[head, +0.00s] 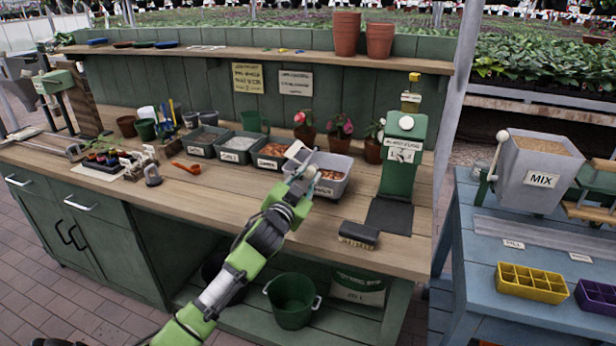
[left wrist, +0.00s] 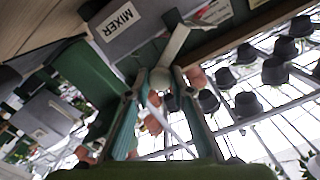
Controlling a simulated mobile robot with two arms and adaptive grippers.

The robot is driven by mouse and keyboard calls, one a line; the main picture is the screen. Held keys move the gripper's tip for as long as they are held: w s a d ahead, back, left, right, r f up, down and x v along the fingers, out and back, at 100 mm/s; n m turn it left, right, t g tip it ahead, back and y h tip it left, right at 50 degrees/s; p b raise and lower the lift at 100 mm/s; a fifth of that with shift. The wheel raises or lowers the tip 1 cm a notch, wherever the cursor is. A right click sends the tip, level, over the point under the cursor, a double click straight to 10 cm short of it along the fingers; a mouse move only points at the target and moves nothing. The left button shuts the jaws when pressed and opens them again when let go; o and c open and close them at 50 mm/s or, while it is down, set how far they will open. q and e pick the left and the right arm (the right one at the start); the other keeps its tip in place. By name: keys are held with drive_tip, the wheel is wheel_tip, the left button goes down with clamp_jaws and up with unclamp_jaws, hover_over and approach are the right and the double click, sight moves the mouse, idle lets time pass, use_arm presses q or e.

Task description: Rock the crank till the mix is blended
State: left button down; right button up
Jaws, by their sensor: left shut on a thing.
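The mixer is a light grey tub (head: 342,187) with orange-brown mix (head: 331,174) inside, on the wooden bench. Its MIXER label shows in the left wrist view (left wrist: 118,20). The crank is a pale flat lever (left wrist: 176,42) at the tub; in the head view only its upper part (head: 297,149) shows beside the tub's left end. My left gripper (head: 301,170) is at that end, its fingers shut on the crank. It also shows in the left wrist view (left wrist: 160,80), fingers close together around the lever's end. My fingers hide the grip. My right gripper is not in view.
Several labelled trays (head: 236,148) stand left of the mixer. Potted flowers (head: 340,136) are behind it, and a green dispenser (head: 403,150) is to its right. A dark brush (head: 358,234) lies in front. A MIX hopper (head: 540,180) stands on the blue table (head: 478,255).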

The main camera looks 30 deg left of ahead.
use_arm(q)
drive_tip(key=shift+a+r, duration=0.1)
drive_tip(key=shift+r, duration=0.05)
drive_tip(key=s+a+n+p, duration=0.2)
drive_tip(key=a+n+p, duration=0.5)
drive_tip(key=n, duration=1.5)
drive_tip(key=shift+s+a+n, duration=0.2)
drive_tip(key=shift+a+n, duration=0.1)
drive_tip(key=shift+a, duration=0.9)
drive_tip(key=c, duration=1.8)
unclamp_jaws()
